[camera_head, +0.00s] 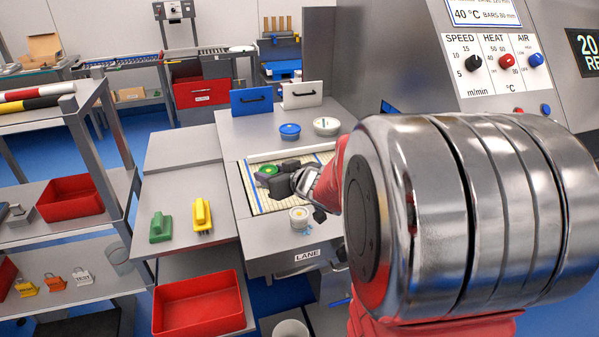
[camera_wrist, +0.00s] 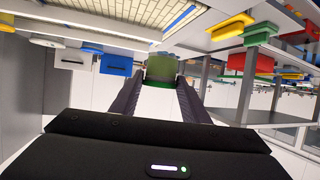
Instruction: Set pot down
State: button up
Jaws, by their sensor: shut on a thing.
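My gripper (camera_head: 274,181) is shut on a green pot (camera_head: 266,171) over the cream slatted belt (camera_head: 257,200) of the lane. In the wrist view, the green pot (camera_wrist: 160,68) sits between the two dark fingers of my gripper (camera_wrist: 160,84). I cannot tell whether the pot touches the belt. A blue-lidded pot (camera_head: 290,131) and a white pot (camera_head: 326,126) stand on the grey surface behind the belt. Another pale pot (camera_head: 299,217) stands at the near end of the belt. My arm hides the right side of the lane.
Green (camera_head: 160,227) and yellow (camera_head: 202,215) handled blocks sit on the left side table. A red bin (camera_head: 198,304) is below. The machine's dial panel (camera_head: 493,65) rises at right.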

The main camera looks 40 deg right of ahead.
jog(key=w+a+f, duration=0.1)
jog(key=a, duration=0.2)
jog(key=w+a+f, duration=0.2)
jog(key=a, duration=0.1)
jog(key=w+a+f, duration=0.1)
jog(key=a, duration=0.3)
jog(key=shift+w+f, duration=0.15)
jog(key=shift+f, duration=0.15)
jog(key=a+f, duration=0.5)
jog(key=a, duration=0.4)
jog(key=shift+w+f, duration=0.15)
jog(key=shift+f, duration=0.05)
jog(key=shift+a, duration=0.1)
